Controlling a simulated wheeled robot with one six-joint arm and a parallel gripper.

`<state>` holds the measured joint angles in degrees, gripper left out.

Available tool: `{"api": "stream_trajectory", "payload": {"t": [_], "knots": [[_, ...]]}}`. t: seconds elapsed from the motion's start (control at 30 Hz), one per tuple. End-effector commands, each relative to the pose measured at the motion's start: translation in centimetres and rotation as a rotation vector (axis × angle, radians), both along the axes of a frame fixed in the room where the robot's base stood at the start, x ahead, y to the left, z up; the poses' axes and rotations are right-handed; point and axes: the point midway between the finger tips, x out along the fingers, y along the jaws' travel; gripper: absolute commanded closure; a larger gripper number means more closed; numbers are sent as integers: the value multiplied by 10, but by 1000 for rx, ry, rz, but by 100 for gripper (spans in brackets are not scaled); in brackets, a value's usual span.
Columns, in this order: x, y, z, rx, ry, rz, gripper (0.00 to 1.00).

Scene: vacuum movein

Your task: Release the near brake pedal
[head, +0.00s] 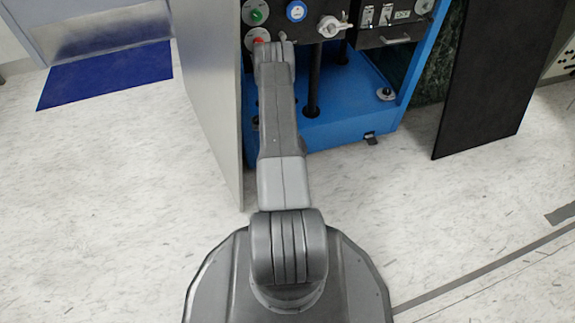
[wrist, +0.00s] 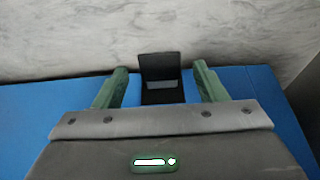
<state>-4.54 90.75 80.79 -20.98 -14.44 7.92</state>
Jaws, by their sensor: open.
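In the wrist view, a black brake pedal (wrist: 159,66) sticks out from the edge of the blue base (wrist: 40,112) over the pale floor. My gripper (wrist: 160,70) is open, with one green finger on each side of the pedal and a gap at both sides. Whether the fingers are level with the pedal or above it, I cannot tell. In the head view, my arm hides the gripper. A black pedal (head: 371,138) shows there at the front edge of the blue base (head: 345,128), right of my arm. I cannot tell whether both views show the same pedal.
The blue-framed machine has a control panel (head: 376,38) with knobs and switches above. A grey panel door (head: 208,90) stands close left of my arm. A black panel (head: 490,80) stands at the right. The speckled floor (head: 110,200) is open at the left.

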Motion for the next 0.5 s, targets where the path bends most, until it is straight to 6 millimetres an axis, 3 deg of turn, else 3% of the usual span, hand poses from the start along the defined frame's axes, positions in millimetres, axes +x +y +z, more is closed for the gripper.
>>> {"api": "stream_trajectory", "payload": {"t": [0.37, 0.4, 0.5], "knots": [[3, 1, -7, -1, 1, 1, 35], [3, 1, -7, -1, 1, 1, 36], [3, 1, -7, -1, 1, 1, 56]]}}
